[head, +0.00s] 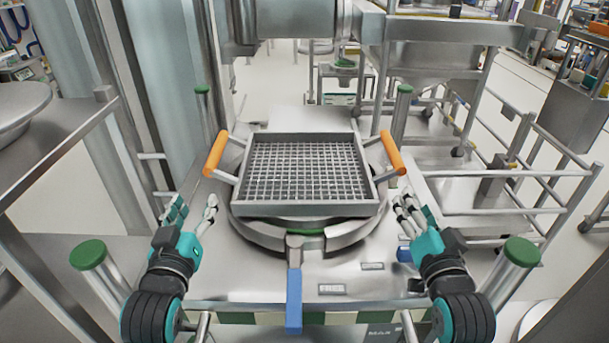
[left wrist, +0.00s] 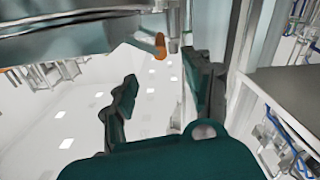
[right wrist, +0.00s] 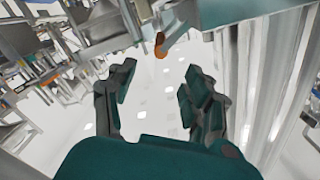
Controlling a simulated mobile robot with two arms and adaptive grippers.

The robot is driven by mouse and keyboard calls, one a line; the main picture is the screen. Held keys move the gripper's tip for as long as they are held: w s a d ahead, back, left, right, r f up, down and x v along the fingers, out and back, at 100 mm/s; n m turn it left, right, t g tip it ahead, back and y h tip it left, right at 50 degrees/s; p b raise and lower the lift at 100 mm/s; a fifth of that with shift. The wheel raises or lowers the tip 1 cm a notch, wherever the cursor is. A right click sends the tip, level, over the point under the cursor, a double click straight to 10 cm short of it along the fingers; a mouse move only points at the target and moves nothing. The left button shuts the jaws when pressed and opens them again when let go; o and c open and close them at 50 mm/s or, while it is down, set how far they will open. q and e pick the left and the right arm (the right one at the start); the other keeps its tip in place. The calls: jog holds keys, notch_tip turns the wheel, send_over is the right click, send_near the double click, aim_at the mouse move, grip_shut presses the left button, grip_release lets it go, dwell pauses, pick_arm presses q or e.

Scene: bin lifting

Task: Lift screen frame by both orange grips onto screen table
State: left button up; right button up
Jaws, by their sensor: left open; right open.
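The screen frame (head: 305,210) is a square grey metal tray with a mesh floor in the head view. It sits over a round metal ring (head: 262,236) on a steel platform. Its left orange grip (head: 216,153) and right orange grip (head: 392,152) stick out on metal brackets at the sides. My left gripper (head: 193,212) is open and empty, in front of and below the left grip, which shows beyond the fingers in the left wrist view (left wrist: 160,46). My right gripper (head: 409,212) is open and empty, in front of the right grip, also seen in the right wrist view (right wrist: 160,47).
Green-capped posts (head: 88,254) stand at the platform's corners. A blue-handled lever (head: 294,300) points toward me from the ring. A steel side table (head: 45,140) is at the left. A rail trolley (head: 500,200) stands at the right. Steel machinery (head: 290,18) hangs above the far side.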

aim_at(215, 157)
jog(key=shift+s+r, duration=0.25)
jog(key=shift+s, duration=0.3)
pick_arm(q)
jog(key=w, duration=1.6)
jog(key=shift+w+a+r, duration=0.1)
jog(key=shift+w+r, duration=0.05)
jog(key=shift+w, duration=0.2)
pick_arm(e)
jog(key=w, duration=1.7)
jog(key=shift+w+a+f, duration=0.1)
jog(key=shift+w+f, duration=0.05)
jog(key=shift+w, duration=0.25)
pick_arm(q)
grip_shut()
pick_arm(e)
grip_shut()
